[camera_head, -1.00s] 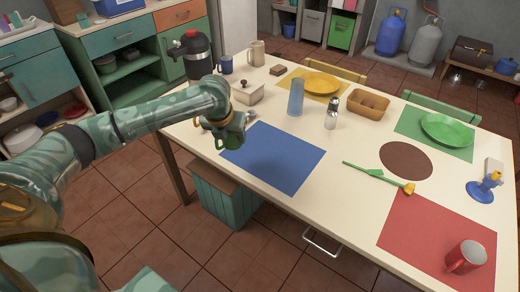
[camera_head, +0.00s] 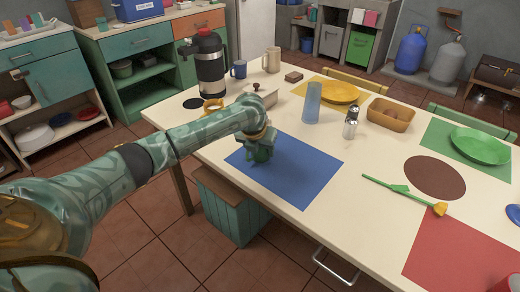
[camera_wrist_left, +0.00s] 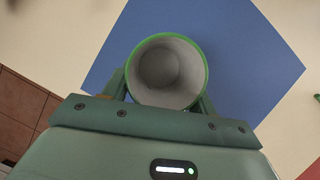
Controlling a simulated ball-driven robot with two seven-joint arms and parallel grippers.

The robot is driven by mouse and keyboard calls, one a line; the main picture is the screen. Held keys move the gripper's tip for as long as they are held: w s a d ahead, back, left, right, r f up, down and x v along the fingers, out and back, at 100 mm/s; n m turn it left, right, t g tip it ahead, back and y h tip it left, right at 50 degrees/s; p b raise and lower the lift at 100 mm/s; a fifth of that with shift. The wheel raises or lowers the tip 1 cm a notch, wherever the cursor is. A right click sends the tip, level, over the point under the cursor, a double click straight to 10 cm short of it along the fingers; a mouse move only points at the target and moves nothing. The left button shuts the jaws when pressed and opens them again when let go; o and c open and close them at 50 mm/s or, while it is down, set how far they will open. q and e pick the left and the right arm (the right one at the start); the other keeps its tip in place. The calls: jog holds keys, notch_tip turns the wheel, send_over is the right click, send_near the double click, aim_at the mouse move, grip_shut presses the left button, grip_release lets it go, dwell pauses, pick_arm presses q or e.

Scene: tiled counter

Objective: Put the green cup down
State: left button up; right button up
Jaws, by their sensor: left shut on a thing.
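My left gripper (camera_head: 262,143) is shut on the green cup (camera_head: 260,155) over the left part of the blue mat (camera_head: 305,172). The gripper hides much of the cup in the head view. In the left wrist view, the cup (camera_wrist_left: 167,70) shows its green rim and pale grey inside, with the fingers of the left gripper (camera_wrist_left: 166,98) on its two sides. The blue mat (camera_wrist_left: 255,65) lies beneath it. I cannot tell whether the cup's base touches the mat. My right gripper is not in view.
A blue glass (camera_head: 312,103) and a salt shaker (camera_head: 351,124) stand behind the mat. A flask (camera_head: 208,65) and a wooden-knobbed box (camera_head: 258,98) stand at the back left. A yellow flower (camera_head: 405,192) lies to the right. Most of the blue mat is bare.

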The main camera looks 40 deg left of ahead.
pick_arm(q)
jog(key=o, duration=1)
jog(key=shift+o, duration=0.2)
jog(key=p+v, duration=0.6)
jog(key=v, duration=0.6)
jog(key=shift+p, duration=0.35)
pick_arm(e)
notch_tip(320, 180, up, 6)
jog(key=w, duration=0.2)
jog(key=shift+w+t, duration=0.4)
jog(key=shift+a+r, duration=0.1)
